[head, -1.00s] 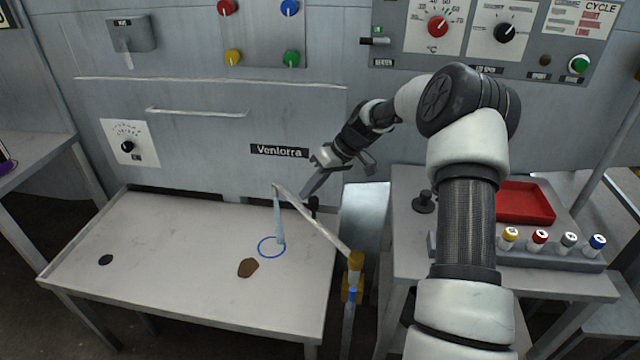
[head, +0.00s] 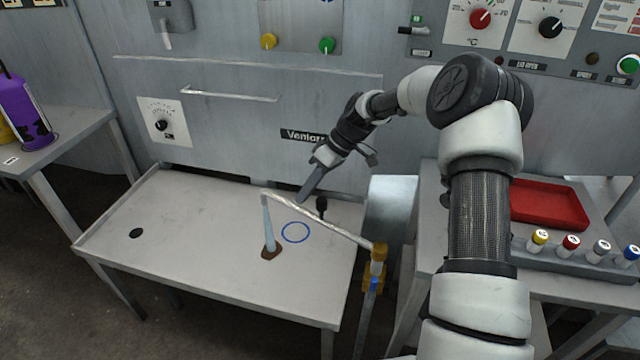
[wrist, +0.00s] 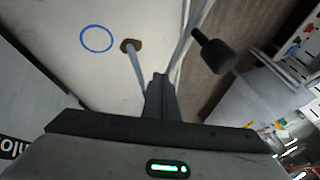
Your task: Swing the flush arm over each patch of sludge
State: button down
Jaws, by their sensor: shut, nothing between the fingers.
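The flush arm (head: 325,222) is a thin pale pipe on a yellow pivot post (head: 377,256) at the table's right edge. A pale blue stream (head: 267,228) falls from its free end onto the brown sludge patch (head: 272,254). The patch also shows in the wrist view (wrist: 131,45) with the stream on it. My gripper (head: 305,194) is shut and empty, pointing down just behind the pipe. In the wrist view its fingers (wrist: 160,88) are close beside the pipe; I cannot tell whether they touch. A black knob (wrist: 215,50) stands right of the fingers.
A blue ring (head: 295,232) is marked on the grey table (head: 190,225), right of the sludge. A dark round spot (head: 136,233) lies at the table's left. A red tray (head: 548,205) and several capped bottles sit on the right bench. A panel wall stands behind.

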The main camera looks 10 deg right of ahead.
jog(key=shift+r, duration=0.1)
dwell(0.3)
jog(key=p+v, duration=0.3)
jog(key=v, duration=1.4)
jog(key=shift+s+r, duration=0.1)
jog(key=shift+r, duration=0.05)
